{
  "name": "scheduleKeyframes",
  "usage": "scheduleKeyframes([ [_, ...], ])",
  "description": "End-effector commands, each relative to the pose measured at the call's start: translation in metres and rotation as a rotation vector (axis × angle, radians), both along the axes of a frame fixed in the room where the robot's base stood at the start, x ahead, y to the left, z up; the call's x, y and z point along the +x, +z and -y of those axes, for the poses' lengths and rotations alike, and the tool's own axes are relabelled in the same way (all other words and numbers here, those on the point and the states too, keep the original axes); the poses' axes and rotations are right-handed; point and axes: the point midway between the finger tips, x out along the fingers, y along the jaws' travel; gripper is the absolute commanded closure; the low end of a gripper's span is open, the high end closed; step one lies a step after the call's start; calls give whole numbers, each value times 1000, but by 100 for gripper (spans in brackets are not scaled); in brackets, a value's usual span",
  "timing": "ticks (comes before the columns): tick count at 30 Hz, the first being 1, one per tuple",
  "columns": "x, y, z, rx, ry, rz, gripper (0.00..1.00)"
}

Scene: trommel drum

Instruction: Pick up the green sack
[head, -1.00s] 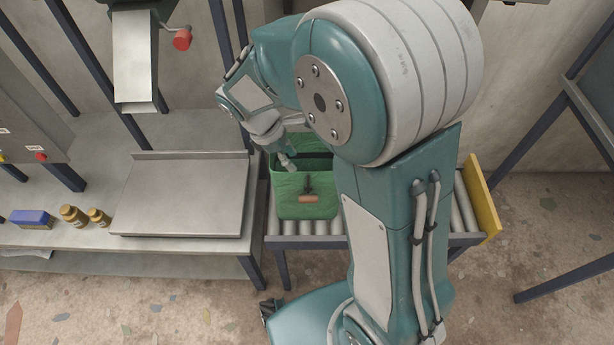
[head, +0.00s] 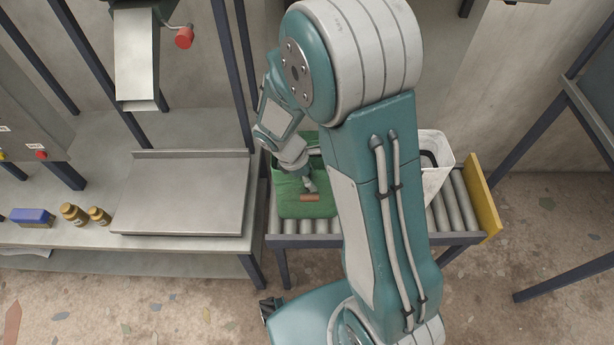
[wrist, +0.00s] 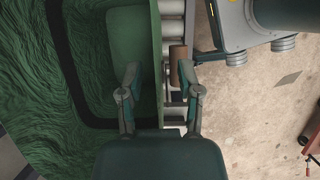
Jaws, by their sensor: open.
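The green sack (head: 290,200) stands open on the roller conveyor, with a brown grip (head: 310,198) on its front side. My gripper (head: 309,184) is over the sack's front, close to the grip. The brown grip (wrist: 177,68) shows just beyond the fingers, nearer the right one. I cannot tell whether a finger touches it. My arm hides the sack's right side in the head view.
A white container (head: 434,165) stands on the roller conveyor (head: 462,205) to the right, partly behind my arm. A yellow end plate (head: 483,197) closes the conveyor. A steel bench (head: 185,200) with brown jars (head: 74,214) and a blue box (head: 32,217) stands left.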

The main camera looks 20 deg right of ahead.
Motion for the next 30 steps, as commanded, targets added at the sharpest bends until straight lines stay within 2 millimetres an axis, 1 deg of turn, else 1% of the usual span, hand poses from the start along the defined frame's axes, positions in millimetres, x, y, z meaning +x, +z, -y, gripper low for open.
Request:
scheduleKeyframes([
  [25,0,-5,0,0,0,1,54],
  [26,0,-4,-1,0,0,1,63],
  [27,0,-4,-1,0,0,1,81],
  [28,0,-4,-1,-1,0,1,94],
  [29,0,-5,-1,-1,0,1,100],
  [30,0,-5,-1,-1,0,0,100],
])
